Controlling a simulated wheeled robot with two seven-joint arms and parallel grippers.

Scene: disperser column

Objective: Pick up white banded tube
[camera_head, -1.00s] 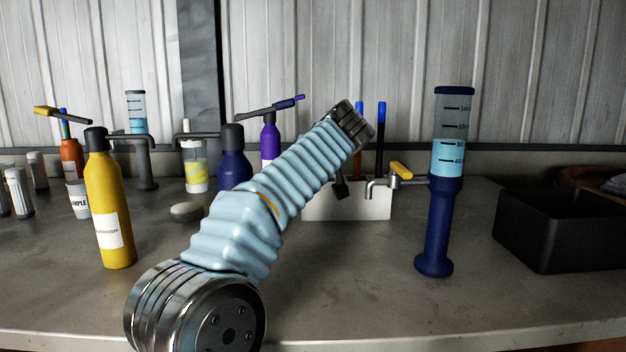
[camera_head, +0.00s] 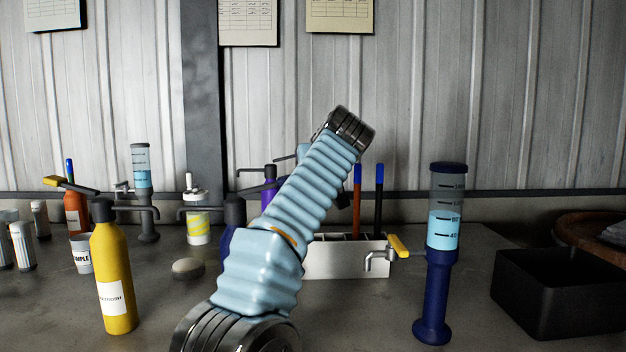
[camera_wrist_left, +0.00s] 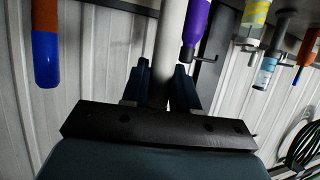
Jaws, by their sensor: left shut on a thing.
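My left gripper (camera_wrist_left: 160,82) is shut on a pale grey-white tube (camera_wrist_left: 171,35) in the left wrist view. The tube stands between the two dark fingers and runs out of the top of the picture; I cannot make out bands on it. In the head view my left arm hides the gripper and most of what it holds. My right gripper is in neither view.
A yellow bottle (camera_head: 114,268) stands at front left. A tall blue-based dispenser column (camera_head: 436,265) and a black bin (camera_head: 560,290) stand on the right. Bare bench lies before the rack.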

